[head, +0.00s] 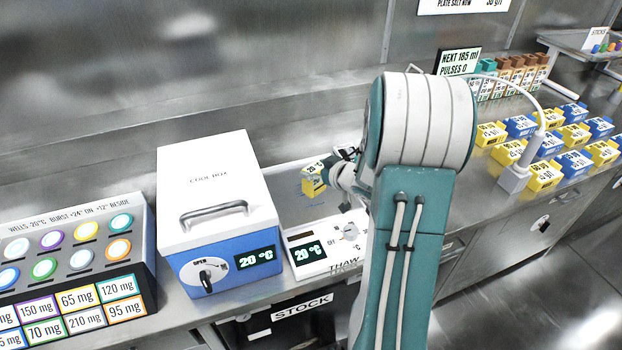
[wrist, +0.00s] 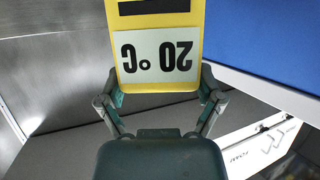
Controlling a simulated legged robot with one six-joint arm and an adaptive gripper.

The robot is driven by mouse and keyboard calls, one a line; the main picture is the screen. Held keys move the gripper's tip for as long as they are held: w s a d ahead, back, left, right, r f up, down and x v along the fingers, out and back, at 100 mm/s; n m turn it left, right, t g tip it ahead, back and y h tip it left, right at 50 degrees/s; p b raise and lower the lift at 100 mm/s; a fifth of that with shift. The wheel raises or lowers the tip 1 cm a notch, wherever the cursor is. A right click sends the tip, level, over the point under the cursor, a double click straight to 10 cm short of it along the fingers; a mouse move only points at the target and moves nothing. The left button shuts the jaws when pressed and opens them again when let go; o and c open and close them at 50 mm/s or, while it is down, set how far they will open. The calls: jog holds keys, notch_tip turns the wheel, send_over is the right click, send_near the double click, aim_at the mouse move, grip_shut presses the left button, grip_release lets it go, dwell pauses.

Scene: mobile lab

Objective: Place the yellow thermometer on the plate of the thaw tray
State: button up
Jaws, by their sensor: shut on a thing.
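The yellow thermometer (head: 313,182) is in my gripper (head: 332,172), above the thaw tray. In the wrist view the thermometer (wrist: 187,84) fills the top middle, with its "20 °C" label upside down, and the fingers close on its two sides. The thaw tray (head: 305,262) stands right of the cool box; its white front panel has a display reading 20 °C and a knob near OFF. Its grey plate (head: 285,212) lies behind that panel, partly hidden by my arm. I cannot tell whether the thermometer touches the plate.
The white and blue cool box (head: 215,190) stands close on the left, its lid on. A panel of coloured wells (head: 75,250) is further left. Several yellow and blue blocks (head: 545,175) and a white curved stand (head: 516,178) are at the right. A steel wall rises behind.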

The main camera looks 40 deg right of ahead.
jog(key=shift+w+d+f, duration=0.5)
jog(key=shift+f, duration=0.2)
jog(key=f, duration=0.3)
jog(key=shift+w+f, duration=0.1)
jog(key=shift+w, duration=0.1)
jog(key=shift+a, duration=0.3)
jog(key=shift+f, duration=0.15)
jog(key=o, duration=0.9)
jog(key=shift+d, duration=0.25)
